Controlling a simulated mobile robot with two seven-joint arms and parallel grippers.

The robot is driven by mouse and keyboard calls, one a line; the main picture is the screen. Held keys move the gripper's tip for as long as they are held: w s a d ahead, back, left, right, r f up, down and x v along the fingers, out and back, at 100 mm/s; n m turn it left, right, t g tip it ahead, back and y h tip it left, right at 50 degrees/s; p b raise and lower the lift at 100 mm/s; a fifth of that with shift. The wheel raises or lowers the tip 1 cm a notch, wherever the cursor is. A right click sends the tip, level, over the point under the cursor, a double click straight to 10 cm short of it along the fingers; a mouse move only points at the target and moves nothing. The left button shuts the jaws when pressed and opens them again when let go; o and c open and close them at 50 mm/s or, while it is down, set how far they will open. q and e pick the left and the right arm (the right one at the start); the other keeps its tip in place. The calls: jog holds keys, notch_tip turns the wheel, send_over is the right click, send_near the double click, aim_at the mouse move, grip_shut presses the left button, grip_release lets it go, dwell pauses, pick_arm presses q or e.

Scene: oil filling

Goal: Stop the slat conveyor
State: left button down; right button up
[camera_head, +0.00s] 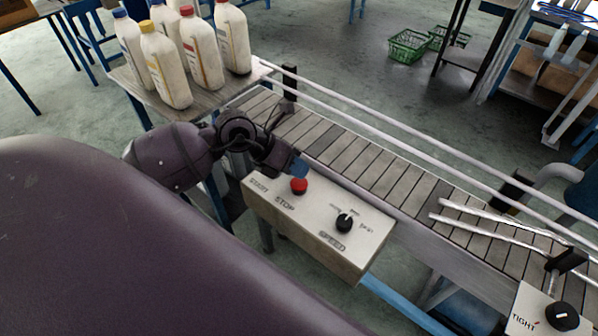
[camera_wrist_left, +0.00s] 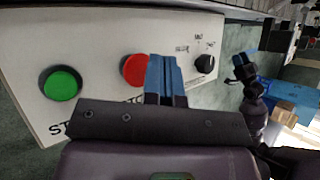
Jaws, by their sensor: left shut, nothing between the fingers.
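The slat conveyor (camera_head: 375,165) runs diagonally from upper left to lower right. Its control box (camera_head: 310,225) carries a red STOP button (camera_head: 299,186), a black speed knob (camera_head: 344,222) and a START label. In the left wrist view the green START button (camera_wrist_left: 62,84) and the red button (camera_wrist_left: 134,70) show on the panel. My left gripper (camera_head: 296,165) is shut and empty, its blue fingertips above the panel near the red button. In the left wrist view the fingers (camera_wrist_left: 165,78) partly cover the red button's right side; contact cannot be told.
Several white bottles (camera_head: 165,68) stand on a table (camera_head: 125,75) at the upper left. Metal guide rails (camera_head: 420,150) run along the conveyor. A second panel (camera_head: 535,315) with a black knob (camera_head: 562,316) sits at lower right. Green baskets (camera_head: 408,46) are on the floor behind.

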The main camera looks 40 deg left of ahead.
jog(key=shift+w+r, duration=0.35)
jog(key=shift+w, duration=0.05)
jog(key=shift+s+f, duration=0.1)
jog(key=shift+s, duration=0.15)
jog(key=shift+s+f, duration=0.3)
pick_arm(q)
jog(key=shift+f, duration=0.1)
jog(key=shift+f, duration=0.35)
pick_arm(e)
jog(key=shift+w+r, duration=0.2)
jog(key=shift+w, duration=0.3)
jog(key=shift+s+f, duration=0.1)
